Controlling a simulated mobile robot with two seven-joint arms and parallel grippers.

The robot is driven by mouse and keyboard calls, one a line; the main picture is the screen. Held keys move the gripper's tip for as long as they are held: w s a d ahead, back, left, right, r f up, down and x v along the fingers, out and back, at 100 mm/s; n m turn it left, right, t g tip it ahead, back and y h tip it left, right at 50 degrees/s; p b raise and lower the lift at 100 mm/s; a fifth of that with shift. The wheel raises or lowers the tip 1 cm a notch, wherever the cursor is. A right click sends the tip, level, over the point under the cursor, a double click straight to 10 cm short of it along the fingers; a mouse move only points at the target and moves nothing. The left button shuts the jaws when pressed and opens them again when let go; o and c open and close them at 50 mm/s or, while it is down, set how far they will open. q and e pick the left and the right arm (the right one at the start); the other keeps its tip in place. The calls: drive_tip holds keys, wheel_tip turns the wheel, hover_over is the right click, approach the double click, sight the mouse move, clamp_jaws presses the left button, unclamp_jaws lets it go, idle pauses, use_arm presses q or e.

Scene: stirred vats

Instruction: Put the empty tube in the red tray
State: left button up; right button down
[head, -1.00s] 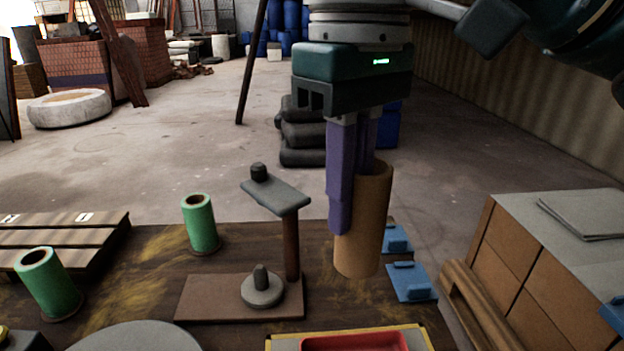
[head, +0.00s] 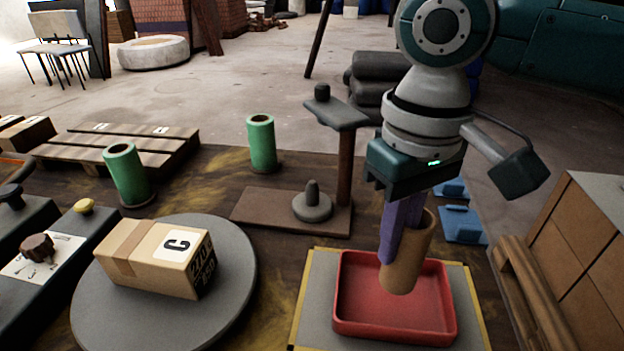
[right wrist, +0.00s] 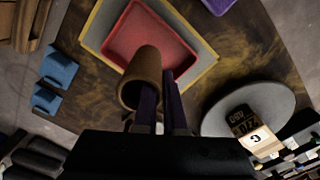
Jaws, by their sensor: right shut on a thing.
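The empty tube (head: 407,262) is a brown, hollow cylinder. My right gripper (head: 392,255) is shut on its wall, with purple fingers pointing down. The tube is slightly tilted and appears over the red tray (head: 343,325); whether it touches the tray floor I cannot tell. In the right wrist view the tube (right wrist: 141,82) shows its open end toward the camera, with the red tray (right wrist: 125,38) behind it. The tray looks empty and sits on a grey, yellow-edged mat (head: 312,300). My left gripper is not in view.
A grey turntable (head: 105,315) bears a cardboard box (head: 150,262) left of the tray. A stand with a post (head: 344,180) rises behind the tray. Two green tubes stand farther back, one (head: 126,175) left of the other (head: 262,145). Blue pieces (head: 462,225) lie at the right edge.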

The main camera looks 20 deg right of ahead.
sight(384, 287)
wheel_tip(384, 287, down, 4)
drive_tip(key=shift+f+b, duration=0.25)
drive_tip(key=shift+b, duration=0.45)
drive_tip(key=c, duration=1)
unclamp_jaws()
drive_tip(key=shift+f, duration=0.1)
